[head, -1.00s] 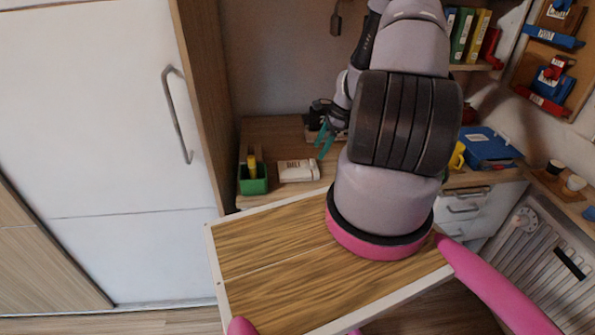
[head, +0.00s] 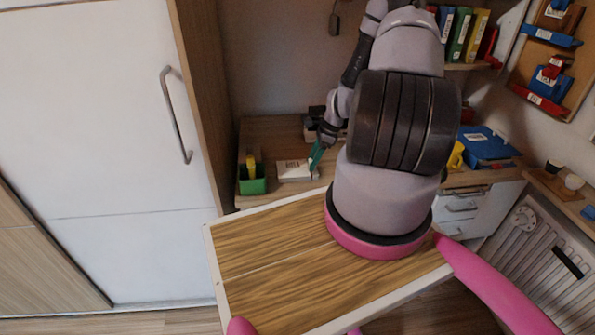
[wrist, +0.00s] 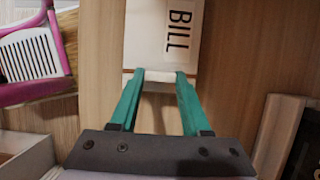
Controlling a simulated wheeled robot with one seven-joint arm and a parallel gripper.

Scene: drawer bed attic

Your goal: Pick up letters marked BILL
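A white letter stack marked BILL (head: 294,171) lies on the wooden desk, right of a green box. The wrist view shows it from above (wrist: 160,40), its near end at the tips of my gripper. My gripper (wrist: 160,74) has two teal fingers set apart, one near each side of the stack's near end. The space between the fingers shows bare desk. In the head view my gripper (head: 315,157) is at the right end of the letters. I cannot tell whether the fingers touch them.
A green box with a yellow item (head: 252,178) stands left of the letters. A blue box (head: 487,146) is at the desk's right. In the wrist view, a magenta-framed object (wrist: 35,55) is at left and a dark-topped box (wrist: 288,135) at right.

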